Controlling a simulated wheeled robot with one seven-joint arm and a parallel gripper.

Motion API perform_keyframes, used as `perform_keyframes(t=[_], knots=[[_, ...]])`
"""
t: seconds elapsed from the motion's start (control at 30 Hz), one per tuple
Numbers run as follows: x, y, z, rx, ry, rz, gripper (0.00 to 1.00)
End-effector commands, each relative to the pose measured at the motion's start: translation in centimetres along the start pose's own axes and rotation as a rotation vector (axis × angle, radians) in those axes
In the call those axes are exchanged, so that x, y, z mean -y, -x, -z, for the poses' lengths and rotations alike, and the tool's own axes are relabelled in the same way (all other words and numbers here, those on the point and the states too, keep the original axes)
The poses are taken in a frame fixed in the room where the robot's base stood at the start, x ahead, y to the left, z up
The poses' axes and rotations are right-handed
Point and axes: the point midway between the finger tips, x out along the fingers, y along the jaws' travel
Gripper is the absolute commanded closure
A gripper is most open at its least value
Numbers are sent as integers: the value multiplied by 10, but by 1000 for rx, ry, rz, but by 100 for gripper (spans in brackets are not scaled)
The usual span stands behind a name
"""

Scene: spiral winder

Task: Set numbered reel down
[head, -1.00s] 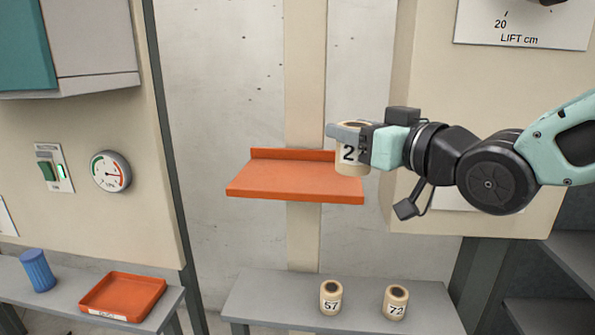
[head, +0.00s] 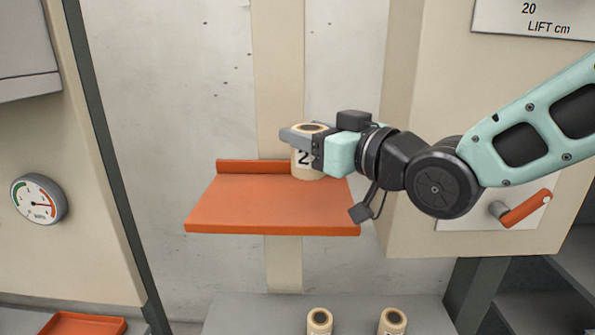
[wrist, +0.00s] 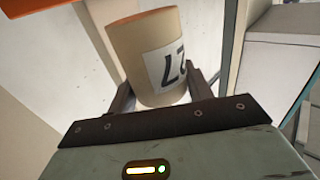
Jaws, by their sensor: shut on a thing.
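The numbered reel (head: 307,166) is a cream cylinder with a dark hole in its top and a white label. A 2 shows on the label in the head view; in the wrist view the reel (wrist: 143,52) shows 27, turned over. My gripper (head: 302,142) is shut on the reel from the right and holds it upright. The reel is at the back right of the orange shelf (head: 260,207). Its bottom appears at or just over the shelf surface; I cannot tell if it touches.
Two more reels, a left one (head: 319,322) and a right one (head: 392,322), stand on the grey bench (head: 255,312) below. An orange crank handle (head: 525,208) sticks out at the right. A gauge (head: 39,199) is at the left. The shelf's left and front are clear.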

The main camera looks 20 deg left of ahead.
Motion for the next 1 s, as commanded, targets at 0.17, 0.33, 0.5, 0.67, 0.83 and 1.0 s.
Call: perform_keyframes(t=[0.17,0.33,0.5,0.67,0.83,1.0], knots=[[0,0,-19,1,0,1,74],[0,0,-40,4,-4,0,74],[0,0,-58,1,-1,0,74],[0,0,-62,-2,1,-1,74],[0,0,-63,-2,2,-1,74],[0,0,-64,-1,1,-1,33]])
